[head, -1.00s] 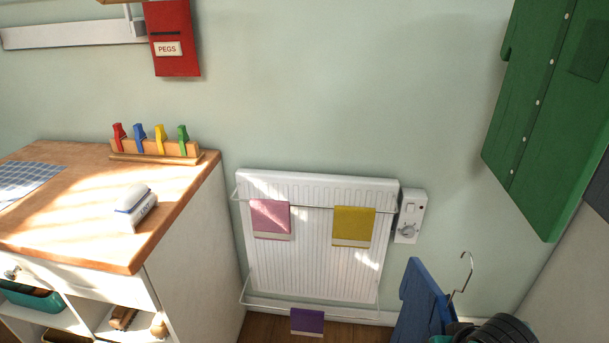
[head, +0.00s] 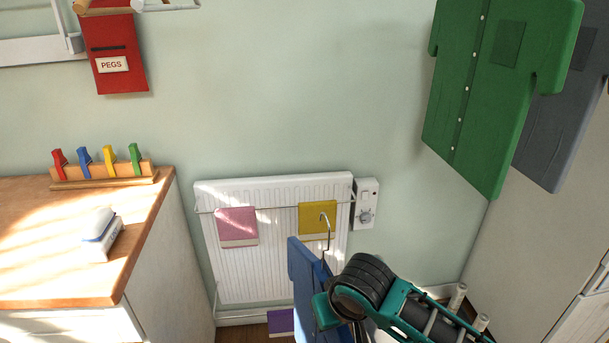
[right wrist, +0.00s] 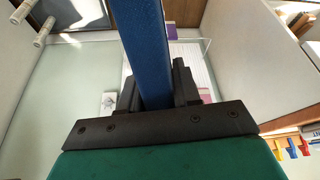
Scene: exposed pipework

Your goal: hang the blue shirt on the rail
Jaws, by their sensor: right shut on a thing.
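The blue shirt (head: 303,283) is at the lower middle of the head view, seen nearly edge-on, with a metal hanger hook (head: 327,230) standing above it. My right gripper (head: 326,312) is shut on the blue shirt; the arm hides part of the shirt. In the right wrist view the shirt (right wrist: 147,40) runs up as a blue strip between the dark fingers (right wrist: 157,88). The rail that the other shirts hang from is out of view. My left gripper is not in view.
A green shirt (head: 488,110) and a grey shirt (head: 562,125) hang at upper right. A white radiator (head: 270,265) with pink (head: 237,227) and yellow (head: 317,218) cloths is on the wall behind. A wood-topped cabinet (head: 125,250) stands at left. Bare wall lies between.

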